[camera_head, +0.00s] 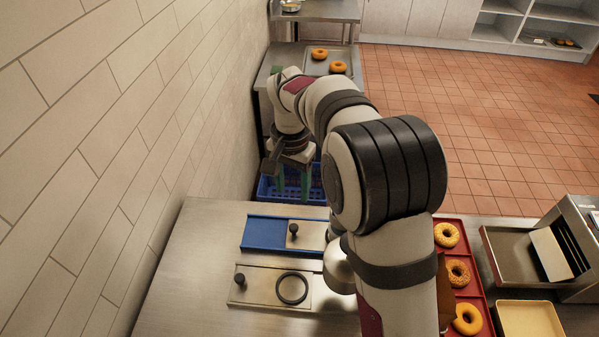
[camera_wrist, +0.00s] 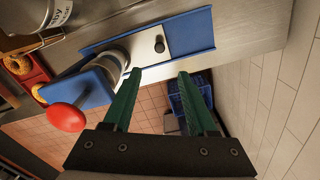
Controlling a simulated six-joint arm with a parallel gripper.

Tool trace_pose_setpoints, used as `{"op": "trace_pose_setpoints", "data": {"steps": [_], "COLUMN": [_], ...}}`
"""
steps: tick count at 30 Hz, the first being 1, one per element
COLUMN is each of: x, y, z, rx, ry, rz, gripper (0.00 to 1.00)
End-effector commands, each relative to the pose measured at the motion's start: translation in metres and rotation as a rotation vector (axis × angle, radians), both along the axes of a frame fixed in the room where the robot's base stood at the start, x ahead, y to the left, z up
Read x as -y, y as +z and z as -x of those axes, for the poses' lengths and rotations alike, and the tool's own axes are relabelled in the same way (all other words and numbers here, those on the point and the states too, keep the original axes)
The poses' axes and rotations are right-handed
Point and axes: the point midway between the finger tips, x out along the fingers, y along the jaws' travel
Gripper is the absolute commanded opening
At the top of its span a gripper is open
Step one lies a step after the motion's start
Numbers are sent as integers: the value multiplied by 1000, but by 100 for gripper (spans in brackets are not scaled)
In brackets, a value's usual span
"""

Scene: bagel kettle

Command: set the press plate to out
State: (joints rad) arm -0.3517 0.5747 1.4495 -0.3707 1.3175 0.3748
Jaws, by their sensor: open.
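A metal slide plate with a black knob (camera_head: 306,236) sits at the right end of a blue channel (camera_head: 262,233) on the steel counter; the channel's left half is bare. I take this as the press plate. In the wrist view the plate (camera_wrist: 146,38) lies beside a metal cylinder (camera_wrist: 117,64) with a blue slab (camera_wrist: 76,95) and a red ball knob (camera_wrist: 65,117). My gripper (camera_head: 293,188) is open and empty beyond the counter's far edge, above a blue crate. Its green fingers (camera_wrist: 160,74) show apart in the wrist view, away from the plate.
A second, beige plate (camera_head: 257,285) with a black knob and a black ring (camera_head: 292,288) lies nearer on the counter. A blue crate (camera_head: 266,190) stands below the far edge. The tiled wall (camera_head: 85,150) is close on the left. A red tray (camera_head: 466,284) holds bagels at right.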

Motion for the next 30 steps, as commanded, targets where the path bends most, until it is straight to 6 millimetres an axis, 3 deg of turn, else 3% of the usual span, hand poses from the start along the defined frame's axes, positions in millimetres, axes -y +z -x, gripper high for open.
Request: {"op": "trace_pose_setpoints", "data": {"steps": [15, 21, 30], "x": [1, 1, 1], "y": [-129, -150, -154], "z": [1, 1, 0], "rx": [-4, -1, -1], "ry": [-1, 0, 0], "rz": [0, 0, -1], "gripper": [58, 58, 58]}}
